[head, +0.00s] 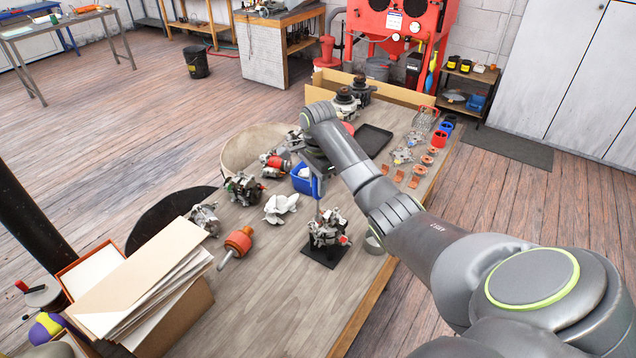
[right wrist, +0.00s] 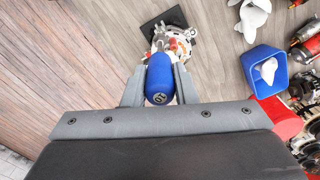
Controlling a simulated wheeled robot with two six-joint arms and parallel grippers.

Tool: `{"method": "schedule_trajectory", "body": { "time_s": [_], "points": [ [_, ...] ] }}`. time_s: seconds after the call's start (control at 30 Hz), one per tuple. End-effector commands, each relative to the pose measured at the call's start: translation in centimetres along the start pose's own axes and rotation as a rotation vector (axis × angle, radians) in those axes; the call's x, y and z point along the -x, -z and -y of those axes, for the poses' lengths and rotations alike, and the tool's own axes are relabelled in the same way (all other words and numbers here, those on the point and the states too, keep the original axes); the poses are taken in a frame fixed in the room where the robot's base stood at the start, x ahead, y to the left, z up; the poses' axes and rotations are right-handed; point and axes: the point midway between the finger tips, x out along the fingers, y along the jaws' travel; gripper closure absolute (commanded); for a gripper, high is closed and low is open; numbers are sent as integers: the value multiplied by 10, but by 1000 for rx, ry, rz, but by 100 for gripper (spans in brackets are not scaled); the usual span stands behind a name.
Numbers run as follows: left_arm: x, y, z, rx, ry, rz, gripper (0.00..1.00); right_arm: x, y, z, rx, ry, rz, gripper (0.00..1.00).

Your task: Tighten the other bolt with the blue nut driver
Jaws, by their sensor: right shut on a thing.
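The blue nut driver (right wrist: 160,78) is held by its handle between the two fingers of my right gripper (right wrist: 160,82) in the right wrist view. In the head view my right gripper (head: 317,170) is above the alternator (head: 327,230), partly hidden by my arm, with the driver's shaft pointing down. The alternator stands on a black mat (head: 318,254); it also shows in the right wrist view (right wrist: 172,42), just beyond the handle. The bolts are too small to tell apart, and I cannot tell whether the driver's tip touches one. My left gripper is not in view.
A blue bin (head: 303,184) stands left of the gripper, with white cloth (head: 281,207) near it. More alternator parts (head: 243,188) lie to the left. A black tray (head: 373,140) and small parts lie behind. A box of papers (head: 150,290) fills the front left. The front wood is clear.

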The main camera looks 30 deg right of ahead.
Motion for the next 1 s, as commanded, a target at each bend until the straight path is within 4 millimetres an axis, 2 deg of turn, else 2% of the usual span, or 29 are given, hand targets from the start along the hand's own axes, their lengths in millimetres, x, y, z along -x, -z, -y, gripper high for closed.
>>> {"method": "schedule_trajectory", "body": {
  "time_s": [0.7, 0.83, 1.0],
  "points": [
    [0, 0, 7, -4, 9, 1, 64, 0, 0, 0, 823, -1, -1, 97],
    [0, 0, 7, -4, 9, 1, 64, 0, 0, 0, 937, -2, -1, 97],
    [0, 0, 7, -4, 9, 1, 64, 0, 0, 0, 999, -2, -1, 97]
  ]
}}
